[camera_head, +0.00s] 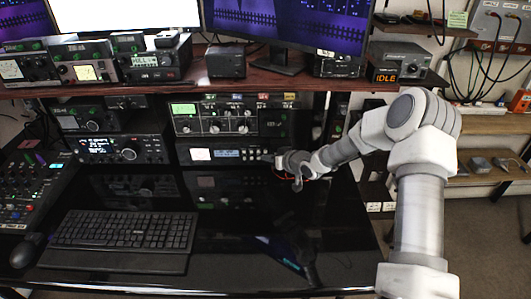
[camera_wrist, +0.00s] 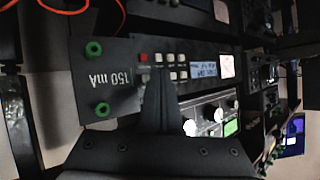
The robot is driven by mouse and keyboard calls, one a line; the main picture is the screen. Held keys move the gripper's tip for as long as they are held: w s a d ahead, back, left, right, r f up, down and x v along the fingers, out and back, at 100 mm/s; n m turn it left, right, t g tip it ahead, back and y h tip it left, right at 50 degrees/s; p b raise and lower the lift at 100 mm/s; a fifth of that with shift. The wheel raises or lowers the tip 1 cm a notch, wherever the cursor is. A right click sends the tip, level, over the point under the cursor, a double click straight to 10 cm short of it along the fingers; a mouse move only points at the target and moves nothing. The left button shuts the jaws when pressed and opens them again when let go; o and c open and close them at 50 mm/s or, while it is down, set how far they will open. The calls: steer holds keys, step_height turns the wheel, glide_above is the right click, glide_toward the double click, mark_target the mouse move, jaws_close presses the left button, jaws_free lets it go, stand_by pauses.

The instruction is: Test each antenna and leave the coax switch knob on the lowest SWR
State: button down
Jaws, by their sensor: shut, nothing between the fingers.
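My gripper (camera_head: 270,158) is shut and empty in front of the right end of a black unit with buttons, a lit display and a white panel (camera_head: 200,154). In the wrist view my gripper's fingers (camera_wrist: 160,80) are together, near the unit's button rows and red button (camera_wrist: 143,57); contact cannot be told. I cannot tell which knob is the coax switch, and no SWR value is readable.
A keyboard (camera_head: 125,230) and a mixer (camera_head: 30,185) are on the glossy black desk. A shelf (camera_head: 60,92) with more radios runs above. An IDLE display (camera_head: 385,73) is at right.

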steer(key=shift+w, duration=0.15)
stand_by(0.4)
steer(key=shift+w, duration=0.25)
steer(key=shift+w+p, duration=0.3)
steer(key=shift+w, duration=0.05)
stand_by(0.6)
stand_by(0.3)
steer(key=shift+s, duration=0.75)
steer(key=shift+s+b, duration=0.85)
steer(key=shift+s, duration=1.65)
stand_by(2.7)
